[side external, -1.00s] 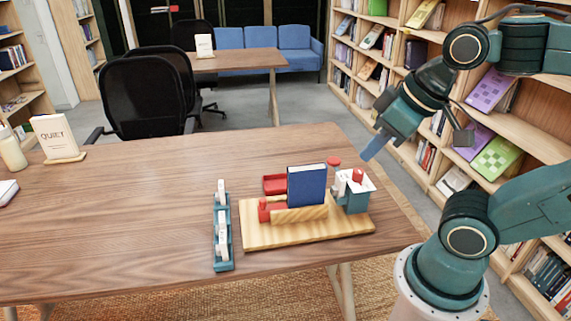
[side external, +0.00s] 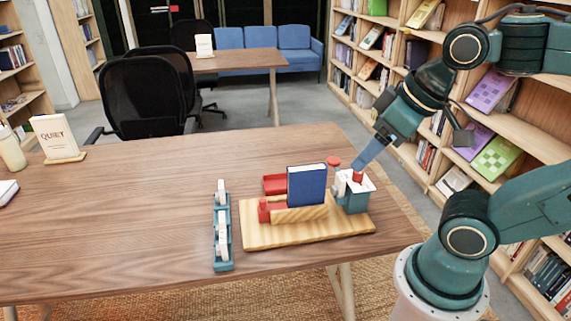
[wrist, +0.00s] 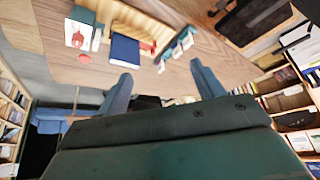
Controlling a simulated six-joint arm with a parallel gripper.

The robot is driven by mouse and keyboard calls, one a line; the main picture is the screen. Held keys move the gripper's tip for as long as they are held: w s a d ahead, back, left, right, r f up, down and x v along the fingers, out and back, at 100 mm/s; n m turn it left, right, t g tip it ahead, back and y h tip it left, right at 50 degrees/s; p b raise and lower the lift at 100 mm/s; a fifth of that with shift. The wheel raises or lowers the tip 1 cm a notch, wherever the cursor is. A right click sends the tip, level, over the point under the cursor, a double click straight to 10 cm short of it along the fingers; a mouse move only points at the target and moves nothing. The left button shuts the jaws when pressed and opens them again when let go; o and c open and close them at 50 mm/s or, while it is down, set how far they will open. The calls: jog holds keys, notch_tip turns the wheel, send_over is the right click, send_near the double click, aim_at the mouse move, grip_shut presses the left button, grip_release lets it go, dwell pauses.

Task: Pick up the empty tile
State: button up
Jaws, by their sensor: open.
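Several white tiles (side external: 221,222) stand in a narrow teal rack (side external: 223,266) on the wooden table. They also show small in the wrist view, in the rack (wrist: 171,53) near the top. I cannot tell which tile is empty. My gripper (side external: 359,167) is in the air at the table's right side, well to the right of the rack. In the side view its tip overlaps the red-topped teal box. In the wrist view my gripper's two blue fingers (wrist: 163,78) are wide apart with nothing between them.
Beside the rack is a wooden board (side external: 262,236) bearing a blue book (side external: 307,185), red parts and a teal box (side external: 355,201) with a white top. A "QUIET" sign (side external: 54,136) stands at the far left. The table's middle (side external: 130,200) is clear. Chairs and shelves surround it.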

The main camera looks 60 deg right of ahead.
jog(key=w+d+f+m+g, duration=0.2)
jog(key=w+d+f+m, duration=0.2)
jog(key=w+d+m, duration=0.85)
jog(key=s+d+f+m+y, duration=0.3)
jog(key=d+f+m, duration=0.6)
jog(key=d+m, duration=0.4)
jog(key=shift+m, duration=0.75)
jog(key=shift+f, duration=0.15)
jog(key=shift+x, duration=4.2)
